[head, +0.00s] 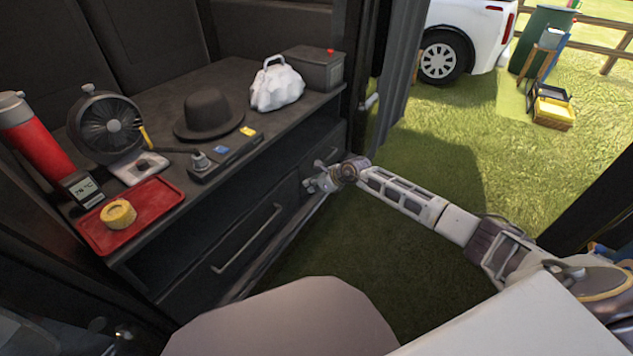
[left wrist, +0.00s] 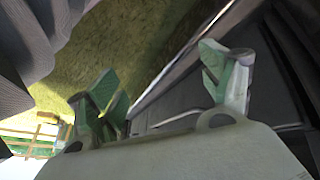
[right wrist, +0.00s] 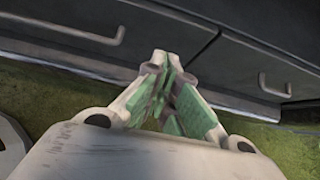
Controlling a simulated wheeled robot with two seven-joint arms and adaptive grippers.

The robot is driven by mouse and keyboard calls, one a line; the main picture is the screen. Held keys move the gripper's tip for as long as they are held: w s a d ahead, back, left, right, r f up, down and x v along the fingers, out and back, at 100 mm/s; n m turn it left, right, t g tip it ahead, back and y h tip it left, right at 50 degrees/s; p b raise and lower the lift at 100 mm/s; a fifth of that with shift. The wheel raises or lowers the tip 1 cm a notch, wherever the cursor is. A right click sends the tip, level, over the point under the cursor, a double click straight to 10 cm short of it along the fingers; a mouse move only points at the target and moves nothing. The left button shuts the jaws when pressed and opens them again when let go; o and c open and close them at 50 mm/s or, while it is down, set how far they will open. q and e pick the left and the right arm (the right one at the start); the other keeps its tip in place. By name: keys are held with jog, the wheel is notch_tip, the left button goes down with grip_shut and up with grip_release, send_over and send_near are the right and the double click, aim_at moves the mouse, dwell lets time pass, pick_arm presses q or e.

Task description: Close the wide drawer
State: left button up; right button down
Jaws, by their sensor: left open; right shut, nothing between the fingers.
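The wide drawer (head: 225,245) is the dark lower front of the cabinet, with a long metal bar handle (head: 248,238). Its front looks about level with the neighbouring front; a small gap cannot be ruled out. My right gripper (head: 312,186) is shut and empty, close to the cabinet front at the drawer's right end. In the right wrist view, its closed fingertips (right wrist: 162,62) are near the seam between two fronts; contact cannot be told. My left gripper (left wrist: 160,88) is open in the left wrist view, beside dark cabinet panels. It is not clearly visible in the head view.
The cabinet top holds a red tray (head: 160,193) with a yellow roll, a fan (head: 106,122), a red flask (head: 38,135), a black hat (head: 208,114), a white bag (head: 277,86) and a dark box (head: 318,70). A narrower drawer handle (right wrist: 272,86) is at right. Grass lies in front.

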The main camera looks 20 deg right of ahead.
pick_arm(q)
jog(key=shift+s+a+r+p, duration=0.1)
jog(key=shift+a+r+p, duration=0.1)
jog(key=shift+r, duration=0.35)
jog(key=shift+s+a+r+p, duration=0.1)
jog(key=shift+a+r+p, duration=0.1)
jog(key=shift+r, duration=0.35)
pick_arm(e)
jog(key=shift+v, duration=1.45)
jog(key=shift+w, duration=0.1)
